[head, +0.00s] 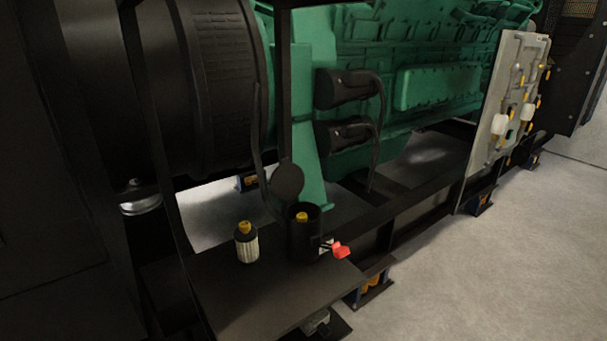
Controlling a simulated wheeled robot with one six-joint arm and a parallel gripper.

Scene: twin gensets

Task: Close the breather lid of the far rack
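A dark round lid (287,180) stands raised, tilted up at the back of a black cylindrical canister (304,243). The canister is open at the top, and a yellow cap (302,217) shows inside it. A red handle (341,250) sticks out at the canister's lower right. A pale pleated filter cartridge with a yellow top (246,246) stands upright to the left of the canister, apart from it. I cannot tell from this view alone which rack this is. My gripper is not in view.
The canister and cartridge stand on a dark shelf (250,295). A green engine (430,90) and dark frame rails lie behind. A light panel with yellow and white fittings (512,100) stands at right. Grey floor (500,260) is open at lower right.

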